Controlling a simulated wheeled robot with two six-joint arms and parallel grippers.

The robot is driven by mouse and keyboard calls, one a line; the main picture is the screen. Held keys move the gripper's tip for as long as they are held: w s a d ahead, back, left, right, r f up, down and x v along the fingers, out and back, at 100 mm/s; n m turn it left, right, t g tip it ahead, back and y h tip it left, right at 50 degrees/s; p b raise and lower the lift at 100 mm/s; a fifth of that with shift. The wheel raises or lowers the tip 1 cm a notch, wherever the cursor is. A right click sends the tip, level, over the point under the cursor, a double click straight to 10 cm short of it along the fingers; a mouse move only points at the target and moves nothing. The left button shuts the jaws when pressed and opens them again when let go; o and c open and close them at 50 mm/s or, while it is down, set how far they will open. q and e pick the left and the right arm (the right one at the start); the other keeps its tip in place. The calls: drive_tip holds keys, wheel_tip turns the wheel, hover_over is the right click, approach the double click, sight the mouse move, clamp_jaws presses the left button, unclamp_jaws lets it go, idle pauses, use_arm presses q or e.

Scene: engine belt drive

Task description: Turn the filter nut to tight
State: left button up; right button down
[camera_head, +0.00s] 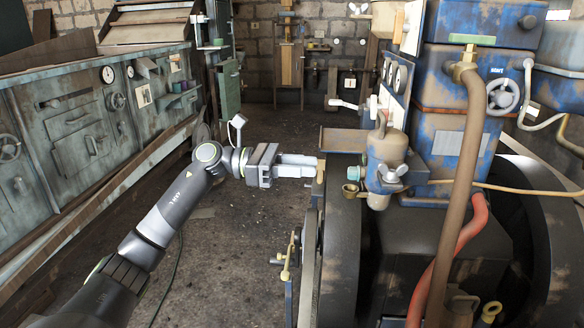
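The fingertips end by a small brass-coloured upright piece (321,171), left of the filter and apart from the wing nut. The fingers look close together, but I cannot tell whether they are shut or touch that piece. My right gripper is not in view.
The blue engine (440,140) fills the right side, with a large dark wheel (340,245) below the filter. A brown pipe (463,190) and red hose (455,255) run in front. Green cabinets (75,125) line the left wall. The floor between is mostly open.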

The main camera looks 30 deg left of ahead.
use_arm(q)
drive_tip(key=shift+v, duration=1.05)
